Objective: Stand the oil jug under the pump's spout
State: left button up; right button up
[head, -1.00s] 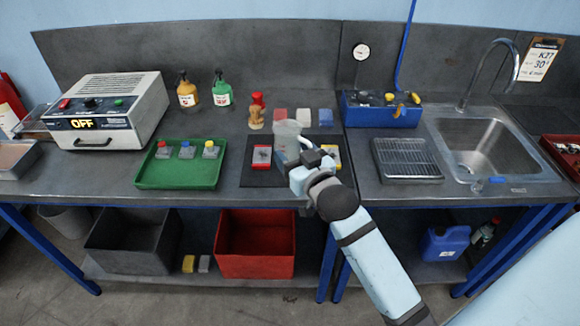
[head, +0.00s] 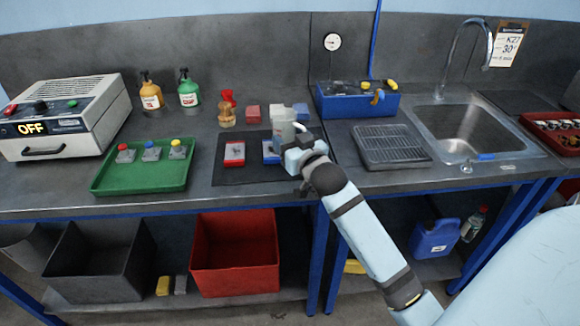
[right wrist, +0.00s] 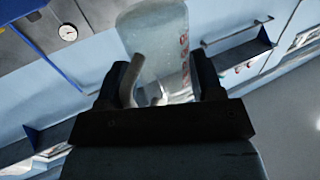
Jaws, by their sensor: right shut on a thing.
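A clear, translucent jug (head: 284,124), taken as the oil jug, is in my right gripper (head: 300,150) near the right end of the dark mat. In the right wrist view the jug (right wrist: 165,35) stands between the two fingers (right wrist: 162,90), with its curved handle toward the left finger. Its base is hidden in the head view, so I cannot tell whether it touches the bench. A blue box-shaped unit (head: 345,107) with yellow parts on top stands to the right, behind; I cannot tell whether it is the pump, and no spout is clear. My left gripper is out of view.
A dark mat (head: 228,173) carries a red block (head: 234,153) and a blue one (head: 270,153). A drain rack (head: 390,145) and sink (head: 470,130) lie right. A green tray (head: 120,185) and pump bottles (head: 189,92) are left. Small blocks (head: 253,114) stand behind the mat.

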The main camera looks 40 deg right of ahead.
notch_tip(320, 180, down, 7)
jog(key=shift+f+b, duration=0.2)
jog(key=shift+b, duration=0.2)
jog(key=shift+f, duration=0.1)
jog(key=o, duration=1.1)
